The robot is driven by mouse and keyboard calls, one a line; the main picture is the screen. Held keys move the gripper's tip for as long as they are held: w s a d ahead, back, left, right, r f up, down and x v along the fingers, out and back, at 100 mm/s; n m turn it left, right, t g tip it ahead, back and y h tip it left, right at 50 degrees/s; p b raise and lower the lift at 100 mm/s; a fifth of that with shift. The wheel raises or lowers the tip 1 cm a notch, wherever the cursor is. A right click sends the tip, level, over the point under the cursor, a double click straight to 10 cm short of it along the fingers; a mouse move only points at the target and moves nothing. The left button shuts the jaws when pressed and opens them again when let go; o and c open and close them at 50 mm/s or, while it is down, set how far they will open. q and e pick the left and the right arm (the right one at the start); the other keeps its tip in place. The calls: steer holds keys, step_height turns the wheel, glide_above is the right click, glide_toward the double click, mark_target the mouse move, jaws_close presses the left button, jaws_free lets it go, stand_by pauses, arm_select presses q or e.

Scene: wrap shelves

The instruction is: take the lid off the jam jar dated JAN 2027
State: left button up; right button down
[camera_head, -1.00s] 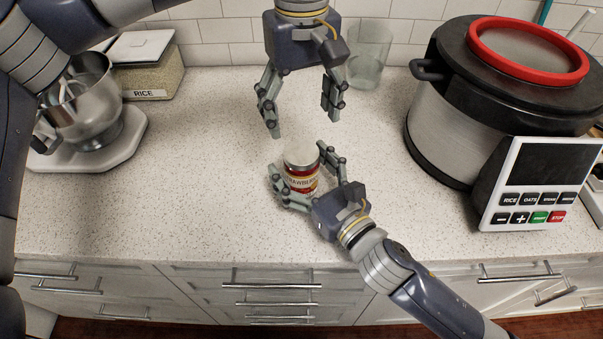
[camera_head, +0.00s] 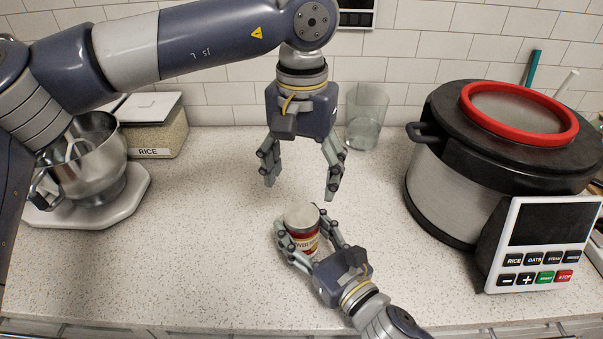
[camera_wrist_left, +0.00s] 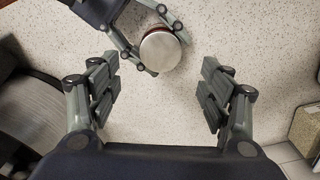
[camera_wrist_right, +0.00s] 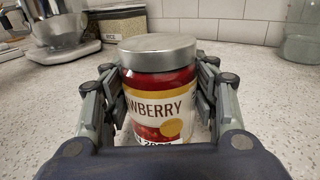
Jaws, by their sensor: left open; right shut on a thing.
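The jam jar (camera_head: 304,236) stands upright on the counter, with red contents, a strawberry label and a flat silver lid (camera_head: 301,215) on top. The label's date is mostly hidden at its lower edge in the right wrist view (camera_wrist_right: 160,105). My right gripper (camera_head: 308,232) is shut around the jar body, its fingers on both sides below the lid. My left gripper (camera_head: 301,190) is open and empty, pointing down, above and behind the jar.
A steel mixer bowl (camera_head: 92,165) and a rice container (camera_head: 155,130) stand at left. A clear glass (camera_head: 365,118) stands at the back wall. A large cooker (camera_head: 460,170) with a button panel fills the right. The counter around the jar is clear.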

mark_target(301, 214)
arm_select(q)
steer(key=m, duration=0.4)
steer(key=shift+f+m, duration=0.15)
steer(key=shift+m, duration=0.45)
steer(key=shift+f, duration=3.85)
